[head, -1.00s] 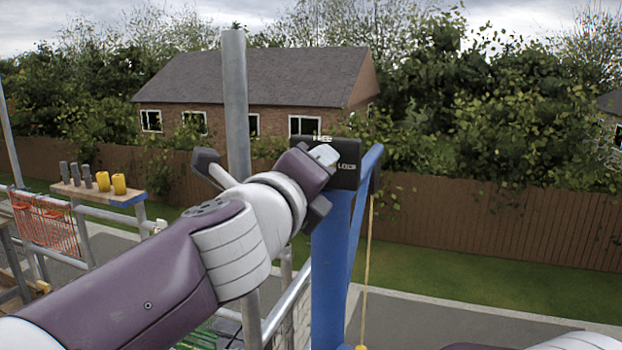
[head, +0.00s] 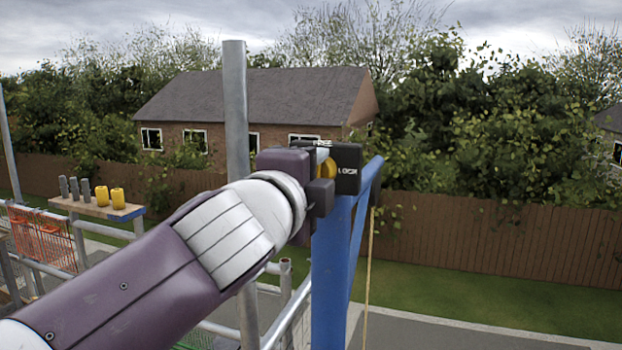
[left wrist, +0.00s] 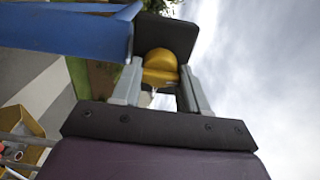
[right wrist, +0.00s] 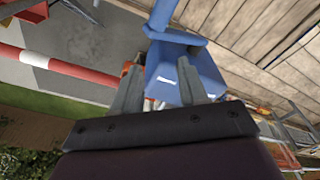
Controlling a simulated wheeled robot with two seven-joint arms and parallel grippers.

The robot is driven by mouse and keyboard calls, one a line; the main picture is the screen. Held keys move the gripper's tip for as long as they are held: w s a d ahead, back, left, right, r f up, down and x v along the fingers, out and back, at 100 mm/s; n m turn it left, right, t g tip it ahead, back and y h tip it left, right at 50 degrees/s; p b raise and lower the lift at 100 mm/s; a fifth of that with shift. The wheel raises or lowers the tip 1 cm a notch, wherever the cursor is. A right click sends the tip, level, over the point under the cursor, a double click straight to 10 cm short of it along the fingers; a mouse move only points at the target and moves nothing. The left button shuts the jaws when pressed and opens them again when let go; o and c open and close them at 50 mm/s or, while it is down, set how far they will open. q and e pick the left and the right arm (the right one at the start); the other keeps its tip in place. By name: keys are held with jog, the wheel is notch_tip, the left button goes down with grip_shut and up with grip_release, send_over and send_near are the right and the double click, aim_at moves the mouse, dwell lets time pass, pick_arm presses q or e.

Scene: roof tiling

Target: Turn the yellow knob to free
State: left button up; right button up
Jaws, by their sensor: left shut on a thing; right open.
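The yellow knob (head: 328,167) sits on the face of a black box (head: 348,166) at the top of a blue post. White lettering on the box reads LOCK at the right, and lettering at the top is partly covered. My left gripper (head: 320,168) is at the box, shut on the knob. The left wrist view shows the knob (left wrist: 160,62) between the two grey fingers, with the black plate (left wrist: 172,34) behind it. The knob's pointing direction is hard to tell. My right gripper (right wrist: 158,80) is open and empty in the right wrist view.
The blue post (head: 330,265) and its slanted brace stand below the box, with a rope (head: 369,255) hanging beside. A grey scaffold pole (head: 236,120) rises close to my left arm. A shelf (head: 95,208) with yellow and grey items is at the left. A blue container (right wrist: 190,72) lies beyond my right gripper.

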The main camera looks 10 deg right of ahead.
pick_arm(q)
jog(key=shift+f, duration=0.2)
jog(key=o, duration=1)
jog(key=shift+w+d, duration=0.1)
jog(key=shift+o, duration=0.2)
jog(key=shift+d+r, duration=0.1)
jog(key=shift+d, duration=0.05)
pick_arm(e)
jog(key=shift+d, duration=0.2)
notch_tip(320, 180, down, 5)
jog(key=b, duration=0.5)
jog(key=shift+a, duration=0.15)
pick_arm(q)
jog(key=v, duration=1.2)
pick_arm(e)
jog(key=shift+w, duration=0.1)
pick_arm(q)
jog(key=shift+s, duration=0.2)
